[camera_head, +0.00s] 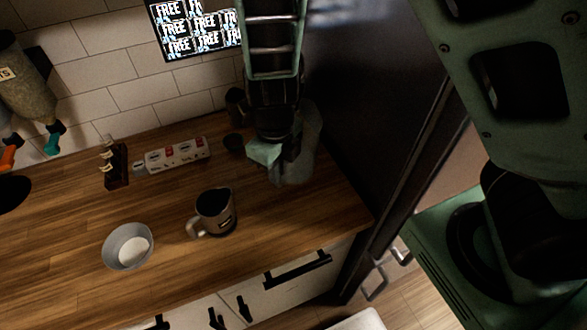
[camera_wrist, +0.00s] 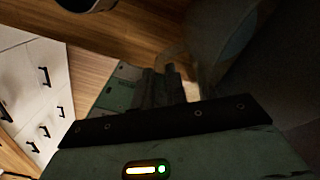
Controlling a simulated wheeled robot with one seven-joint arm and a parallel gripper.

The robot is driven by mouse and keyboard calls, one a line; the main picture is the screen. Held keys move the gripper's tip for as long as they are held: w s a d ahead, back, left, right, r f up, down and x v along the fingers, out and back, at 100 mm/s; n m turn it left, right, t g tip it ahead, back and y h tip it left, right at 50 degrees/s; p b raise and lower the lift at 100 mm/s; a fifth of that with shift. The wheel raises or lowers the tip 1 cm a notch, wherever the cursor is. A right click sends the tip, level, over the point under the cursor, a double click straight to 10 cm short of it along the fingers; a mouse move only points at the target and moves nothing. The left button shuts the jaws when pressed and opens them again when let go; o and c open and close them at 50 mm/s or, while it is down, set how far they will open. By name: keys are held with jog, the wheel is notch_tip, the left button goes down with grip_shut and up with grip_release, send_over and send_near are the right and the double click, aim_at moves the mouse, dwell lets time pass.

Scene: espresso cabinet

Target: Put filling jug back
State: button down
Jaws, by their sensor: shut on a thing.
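A translucent, dark-tinted jug (camera_head: 306,151) is at the back right of the wooden counter, close beside the dark panel. I take it to be the filling jug. My gripper (camera_head: 277,157) points down at its left side and is shut on it, seemingly at the handle, which the fingers hide. In the wrist view, my gripper's fingers (camera_wrist: 160,88) are close together, and the faint jug (camera_wrist: 205,55) shows just beyond them. The jug looks upright, at or very near the counter; I cannot tell whether it touches.
A metal pitcher (camera_head: 215,213) and a bowl (camera_head: 112,248) with white contents stand on the counter (camera_head: 70,290). A power strip (camera_head: 177,154), a small dark holder (camera_head: 115,170) and dark cups (camera_head: 235,143) lie behind. A tall dark panel (camera_head: 365,90) bounds the right.

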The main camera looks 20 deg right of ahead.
jog(key=shift+w+d+f, duration=0.15)
jog(key=shift+w, duration=0.15)
notch_tip(320, 180, down, 10)
jog(key=b, duration=0.2)
jog(key=shift+r, duration=0.2)
jog(key=shift+w, duration=0.1)
jog(key=shift+f, duration=0.2)
jog(key=c, duration=1.4)
grip_release()
jog(key=shift+r, duration=0.15)
